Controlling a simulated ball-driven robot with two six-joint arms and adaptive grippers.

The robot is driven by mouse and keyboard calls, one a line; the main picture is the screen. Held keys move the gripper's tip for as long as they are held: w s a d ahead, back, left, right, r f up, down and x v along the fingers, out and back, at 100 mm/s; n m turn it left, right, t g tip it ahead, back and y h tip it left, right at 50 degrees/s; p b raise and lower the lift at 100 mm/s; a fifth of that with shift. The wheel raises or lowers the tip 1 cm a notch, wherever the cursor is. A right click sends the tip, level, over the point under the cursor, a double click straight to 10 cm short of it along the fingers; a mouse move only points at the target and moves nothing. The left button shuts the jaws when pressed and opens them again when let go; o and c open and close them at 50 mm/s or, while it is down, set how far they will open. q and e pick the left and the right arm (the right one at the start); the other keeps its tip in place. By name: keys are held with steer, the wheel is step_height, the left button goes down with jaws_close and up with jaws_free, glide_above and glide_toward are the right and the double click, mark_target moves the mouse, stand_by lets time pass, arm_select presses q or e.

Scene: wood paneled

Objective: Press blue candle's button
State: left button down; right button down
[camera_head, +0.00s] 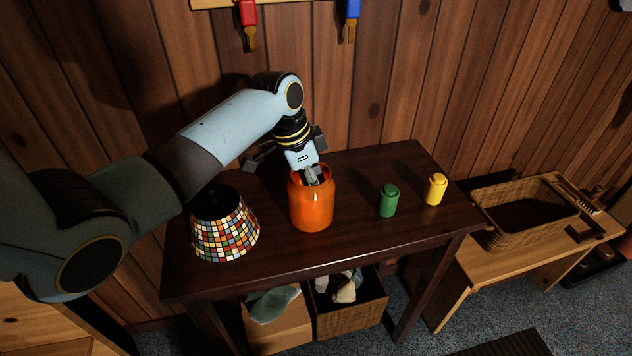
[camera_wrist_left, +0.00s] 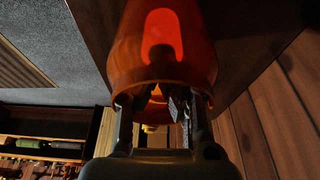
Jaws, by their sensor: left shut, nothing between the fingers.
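My left gripper (camera_head: 313,178) comes down at the mouth of the glossy orange jar (camera_head: 312,212) on the dark wooden table. Its fingers are shut with nothing seen between them, and their tips are partly hidden by the jar's rim. In the left wrist view the gripper (camera_wrist_left: 160,112) is close against the orange jar (camera_wrist_left: 125,65). A green candle-like cylinder (camera_head: 388,202) with a raised top stands upright to the right of the jar. A similar yellow one (camera_head: 435,190) stands farther right. I see no blue candle in either view; most of the jar's inside is hidden.
A multicoloured mosaic lampshade (camera_head: 225,232) stands left of the jar. A wicker basket (camera_head: 497,240) sits on a lower table at the right. Boxes (camera_head: 278,332) stand below the dark table (camera_head: 400,160). A wood-paneled wall rises behind.

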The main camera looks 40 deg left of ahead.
arm_select(q)
steer(key=v, duration=0.8)
steer(key=shift+w, duration=0.1)
stand_by(0.3)
